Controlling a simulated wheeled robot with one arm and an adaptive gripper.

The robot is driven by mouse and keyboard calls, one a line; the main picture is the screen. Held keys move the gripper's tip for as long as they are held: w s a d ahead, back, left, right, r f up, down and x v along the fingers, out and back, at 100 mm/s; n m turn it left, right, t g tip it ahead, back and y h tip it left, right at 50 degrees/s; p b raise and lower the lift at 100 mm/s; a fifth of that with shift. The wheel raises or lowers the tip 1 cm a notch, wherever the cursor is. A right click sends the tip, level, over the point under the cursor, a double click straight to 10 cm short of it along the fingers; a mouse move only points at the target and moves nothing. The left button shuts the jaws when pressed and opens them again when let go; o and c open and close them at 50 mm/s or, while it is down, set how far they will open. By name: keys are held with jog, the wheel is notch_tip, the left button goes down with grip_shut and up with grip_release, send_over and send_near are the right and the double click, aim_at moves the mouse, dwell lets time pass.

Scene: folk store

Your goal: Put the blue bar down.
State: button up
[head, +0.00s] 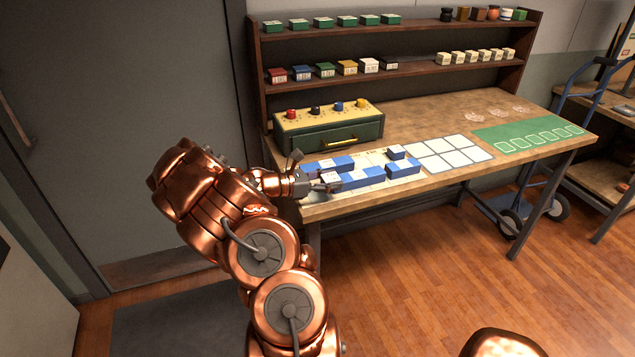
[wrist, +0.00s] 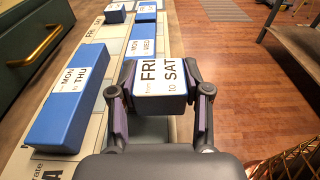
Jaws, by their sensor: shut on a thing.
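My gripper (wrist: 160,95) is shut on a short blue bar with a white label reading "FRI to SAT" (wrist: 160,76). The bar sits crosswise between the two fingers, label up. In the head view my gripper (head: 312,174) is over the left front end of the pale marked board on the workbench. I cannot tell whether the held bar touches the board. A long blue bar labelled "MON to THU" (wrist: 68,100) lies to its left in the wrist view. A blue bar labelled "MON WED" (wrist: 141,44) lies beyond the held bar.
More blue bars (head: 403,169) (head: 396,152) lie farther right on the board. A green drawer box (head: 330,130) with coloured knobs stands behind. White cards (head: 450,152) and a green mat (head: 528,136) lie to the right. The floor (wrist: 260,80) shows right of the bench edge.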

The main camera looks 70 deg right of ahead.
aim_at(318, 193)
jog(key=shift+w+d+f+p, duration=0.1)
jog(key=shift+w+d+p, duration=0.2)
jog(key=shift+w, duration=0.65)
jog(key=shift+w+d+f+p, duration=0.1)
jog(key=shift+w+d+p, duration=0.15)
jog(key=shift+w, duration=0.7)
jog(key=shift+w+f, duration=0.25)
jog(key=shift+s+f+p, duration=0.1)
jog(key=shift+f+p, duration=0.4)
jog(key=shift+f, duration=0.85)
jog(key=shift+f+b, duration=0.25)
jog(key=shift+b, duration=0.15)
jog(key=o, duration=1.1)
jog(key=shift+r+p, duration=0.15)
jog(key=shift+p, duration=0.35)
